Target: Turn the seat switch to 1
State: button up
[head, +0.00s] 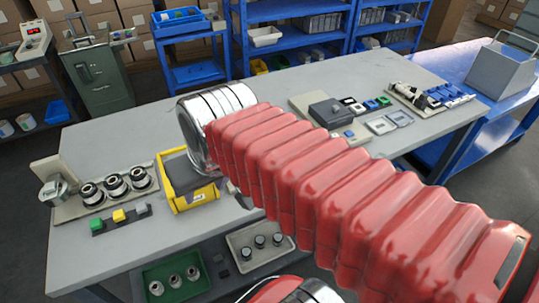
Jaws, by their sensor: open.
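I cannot pick out a seat switch or its marks for certain. A dark box (330,113) on a light plate, with small black, blue and green devices beside it, sits behind my arm on the right part of the grey bench (240,228). At the left of the bench, a row of round metal and black parts (115,184) stands on a beige base. In front of it is a strip with green, yellow and grey blocks (119,219). My red, ribbed arm crosses the middle and ends in silver rings. My gripper does not show; the arm may hide it.
A yellow bin (202,197) with a grey thing in it stands just below the silver rings. Below the bench front are a green tray (206,287) and a light tray (240,265). Blue shelves (292,12) stand behind.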

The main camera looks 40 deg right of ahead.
jog(key=w+d+m+g+y, duration=0.1)
jog(key=w+d+m+g, duration=0.2)
jog(key=w+d+m, duration=1)
jog(key=d+f+m+y, duration=0.1)
jog(key=d+f+m, duration=0.2)
jog(key=d, duration=0.8)
jog(key=d+f+m+y, duration=0.2)
jog(key=d+f, duration=0.5)
jog(key=d, duration=0.5)
jog(key=shift+m+g, duration=0.4)
jog(key=shift+m, duration=0.3)
jog(key=x, duration=1.3)
jog(key=shift+w+a+f, duration=0.1)
jog(key=shift+a+f, duration=0.15)
jog(key=shift+f, duration=0.1)
jog(key=shift+c, duration=0.6)
jog(key=c, duration=0.9)
